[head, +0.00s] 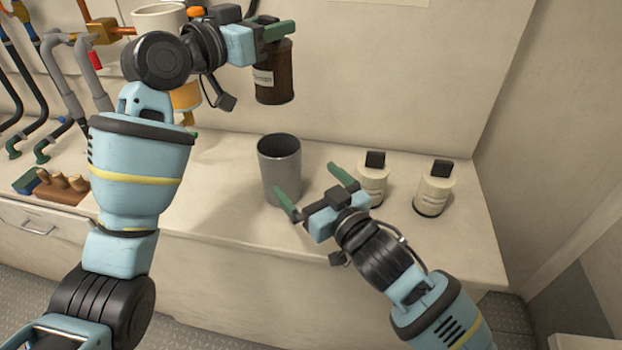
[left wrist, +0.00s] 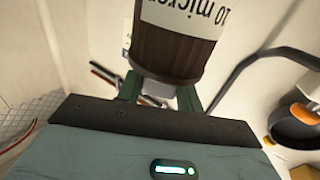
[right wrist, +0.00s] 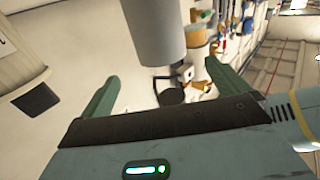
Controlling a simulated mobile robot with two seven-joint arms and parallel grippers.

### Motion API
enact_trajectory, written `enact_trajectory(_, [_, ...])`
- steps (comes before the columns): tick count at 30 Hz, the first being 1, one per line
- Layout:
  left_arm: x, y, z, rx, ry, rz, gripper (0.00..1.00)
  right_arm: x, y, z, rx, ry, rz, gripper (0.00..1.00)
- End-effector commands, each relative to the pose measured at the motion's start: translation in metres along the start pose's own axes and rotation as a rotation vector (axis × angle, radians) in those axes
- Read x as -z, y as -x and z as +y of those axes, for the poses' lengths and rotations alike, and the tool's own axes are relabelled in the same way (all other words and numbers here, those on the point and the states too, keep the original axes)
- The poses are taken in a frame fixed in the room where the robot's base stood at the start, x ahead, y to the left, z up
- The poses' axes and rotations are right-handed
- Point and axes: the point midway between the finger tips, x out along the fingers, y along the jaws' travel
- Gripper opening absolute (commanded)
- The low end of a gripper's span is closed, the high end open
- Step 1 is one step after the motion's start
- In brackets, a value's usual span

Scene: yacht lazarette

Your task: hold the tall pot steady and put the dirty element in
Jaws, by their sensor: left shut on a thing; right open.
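The tall grey pot (head: 280,170) stands upright on the counter, its open mouth facing up and dark inside. It also shows in the right wrist view (right wrist: 156,30). The dirty element, a dark brown cylinder with a white label (head: 273,78), hangs upright in the air above and behind the pot. My left gripper (head: 272,32) is shut on its top end; the left wrist view shows the element (left wrist: 178,50) between the fingers. My right gripper (head: 315,180) is open at the pot's front right, its fingers apart and the pot not gripped.
Two cream bottles with black caps, one (head: 373,178) close beyond my right gripper and one (head: 435,188) farther right, stand on the counter. A wooden block with pegs (head: 62,187) and pipes (head: 75,80) are at the left. The back wall is close behind the pot.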

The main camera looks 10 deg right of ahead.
Motion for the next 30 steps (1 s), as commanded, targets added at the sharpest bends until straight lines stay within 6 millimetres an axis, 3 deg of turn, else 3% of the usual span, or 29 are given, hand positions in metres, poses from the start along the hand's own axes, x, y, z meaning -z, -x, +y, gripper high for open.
enact_trajectory(11, [0.001,0.000,0.000,0.000,-0.001,0.002,0.00,0.000,-0.013,-0.001,0.004,-0.003,-0.002,1.00])
enact_trajectory(30, [0.001,0.000,0.000,0.000,-0.001,0.002,0.00,0.000,-0.104,-0.001,0.002,-0.002,-0.002,1.00])
